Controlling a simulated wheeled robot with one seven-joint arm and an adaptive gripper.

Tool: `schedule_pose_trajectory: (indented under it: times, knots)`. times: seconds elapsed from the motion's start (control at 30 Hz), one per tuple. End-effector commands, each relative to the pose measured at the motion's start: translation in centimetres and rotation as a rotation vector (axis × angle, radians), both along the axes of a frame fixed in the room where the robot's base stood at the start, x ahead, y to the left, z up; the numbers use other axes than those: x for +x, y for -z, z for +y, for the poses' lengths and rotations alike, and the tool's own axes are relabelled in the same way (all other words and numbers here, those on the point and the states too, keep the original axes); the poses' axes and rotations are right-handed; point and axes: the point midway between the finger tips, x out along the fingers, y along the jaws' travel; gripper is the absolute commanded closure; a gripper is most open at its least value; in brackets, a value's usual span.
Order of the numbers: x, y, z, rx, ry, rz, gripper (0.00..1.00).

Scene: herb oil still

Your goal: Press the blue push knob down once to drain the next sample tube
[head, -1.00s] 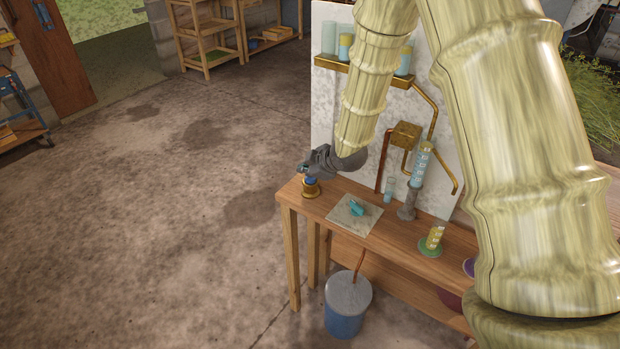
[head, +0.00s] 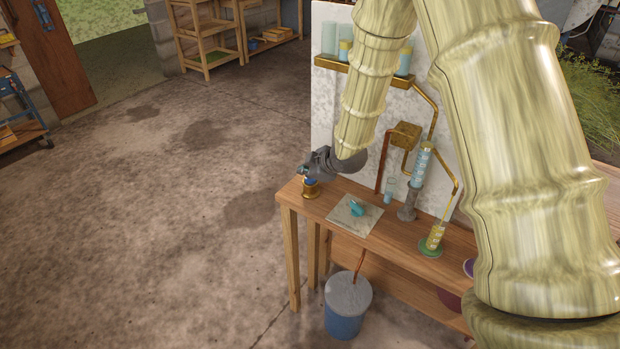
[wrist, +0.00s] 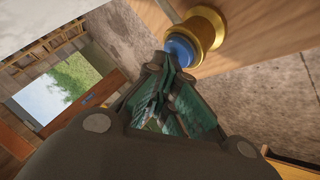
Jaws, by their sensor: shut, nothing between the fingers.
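The blue push knob (head: 309,181) sits in a round brass base (head: 311,191) at the left end of the wooden bench. In the wrist view the blue knob (wrist: 181,49) shows just past my fingertips, inside its brass collar (wrist: 207,27). My gripper (head: 306,171) is shut and empty, right at the knob from above. It also shows in the wrist view (wrist: 168,68). I cannot tell whether the fingertips touch the knob. Sample tubes (head: 345,50) stand on a brass rack (head: 346,66) on the back panel. A yellow-filled receiver (head: 436,236) stands on a green disc.
A pale mat (head: 345,221) with a small teal item (head: 357,208) lies right of the knob. A small glass (head: 389,190) and a graduated cylinder (head: 421,165) stand behind it. A blue bucket (head: 346,318) is on the floor.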

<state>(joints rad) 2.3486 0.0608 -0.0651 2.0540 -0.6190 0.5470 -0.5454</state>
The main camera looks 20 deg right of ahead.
Motion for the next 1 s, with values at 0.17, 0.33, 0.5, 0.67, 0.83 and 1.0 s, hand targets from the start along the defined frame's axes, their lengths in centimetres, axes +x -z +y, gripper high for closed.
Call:
schedule_pose_trajectory:
  times: [0.17,0.33,0.5,0.67,0.83,1.0]
  knots:
    - [0.0,-0.8,0.0,0.0,0.0,0.0,1.0]
    - [0.0,-1.5,0.0,0.0,0.0,0.0,1.0]
    - [0.0,-1.7,0.0,0.0,0.0,0.0,1.0]
    - [0.0,-1.6,0.0,0.0,0.0,0.0,1.0]
    - [0.0,-2.0,0.0,0.0,0.0,0.0,1.0]
    - [0.0,-3.2,0.0,0.0,0.0,0.0,1.0]
